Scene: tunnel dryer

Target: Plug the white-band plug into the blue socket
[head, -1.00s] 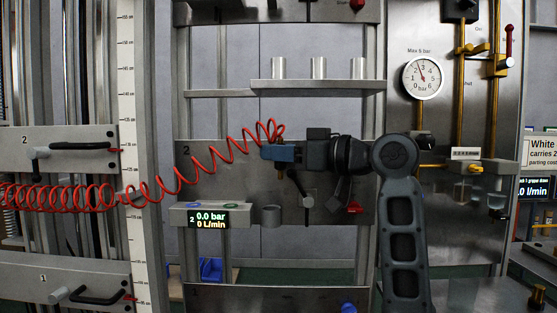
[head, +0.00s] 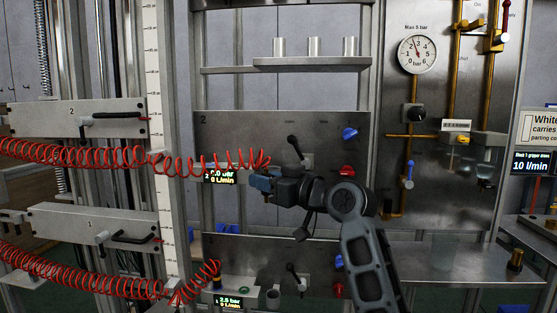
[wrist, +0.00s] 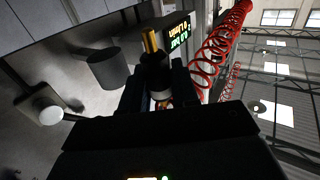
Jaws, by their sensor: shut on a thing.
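My gripper (head: 262,181) is shut on a dark plug at the end of the upper red coiled hose (head: 200,166). In the wrist view the plug (wrist: 156,78) sits between my fingers with its brass tip (wrist: 150,41) sticking out beyond them. A pale band shows near its base, but I cannot make out its colour surely. In the head view my gripper is in front of or above the small ledge with the panel 2 display (head: 221,175). My gripper and hose cover most of that ledge, and I cannot make out a blue socket there.
A grey cup (wrist: 108,68) is beside the plug in the wrist view. Below, a second hose (head: 120,284) runs to the panel 1 ledge with its own display (head: 228,301). Panel 2 has a black lever (head: 295,146), a blue knob (head: 349,133) and a red knob (head: 346,171).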

